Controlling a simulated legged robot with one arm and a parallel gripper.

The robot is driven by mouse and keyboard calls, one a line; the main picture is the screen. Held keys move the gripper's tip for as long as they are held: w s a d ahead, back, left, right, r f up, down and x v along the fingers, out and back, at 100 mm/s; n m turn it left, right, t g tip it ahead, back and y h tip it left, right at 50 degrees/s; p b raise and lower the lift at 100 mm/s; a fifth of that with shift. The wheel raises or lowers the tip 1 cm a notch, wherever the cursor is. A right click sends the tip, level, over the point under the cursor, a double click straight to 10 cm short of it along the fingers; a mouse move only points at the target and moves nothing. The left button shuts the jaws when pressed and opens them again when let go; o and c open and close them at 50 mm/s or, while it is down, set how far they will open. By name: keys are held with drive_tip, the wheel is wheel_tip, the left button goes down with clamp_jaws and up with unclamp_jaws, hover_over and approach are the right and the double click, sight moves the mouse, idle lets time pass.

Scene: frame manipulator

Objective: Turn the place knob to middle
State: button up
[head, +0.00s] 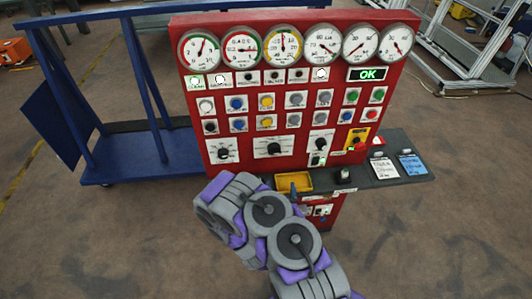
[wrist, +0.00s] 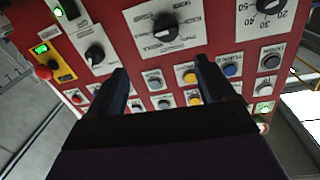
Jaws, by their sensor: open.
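Three black rotary knobs sit in a row on the red panel (head: 243,176): left knob (head: 223,153), middle knob (head: 273,148) and right knob (head: 320,144). I cannot read which label says place. The wrist view is turned around; it shows the middle knob (wrist: 166,27) ahead of my fingers, the right knob (wrist: 94,54) at left, and the left knob (wrist: 268,5) cut off at the top right. My gripper (wrist: 162,68) is open, with nothing between its two dark fingers. In the head view my arm is in front of the panel's lower part; the fingers are not clearly seen there.
Gauges (head: 283,44) line the panel's top, with rows of push buttons (head: 266,101) below. A red emergency button (head: 357,141) on yellow is at right. A blue cart (head: 150,160) stands at left.

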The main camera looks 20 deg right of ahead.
drive_tip(key=b, duration=0.4)
approach(275, 154)
drive_tip(key=shift+y, duration=0.3)
drive_tip(key=b+x, duration=0.8)
drive_tip(key=x, duration=0.2)
drive_tip(key=shift+d+r+b, duration=0.1)
drive_tip(key=shift+b, duration=0.2)
drive_tip(key=shift+c, duration=0.3)
drive_tip(key=c, duration=1)
drive_tip(key=shift+o, duration=0.2)
drive_tip(key=shift+n, duration=0.4)
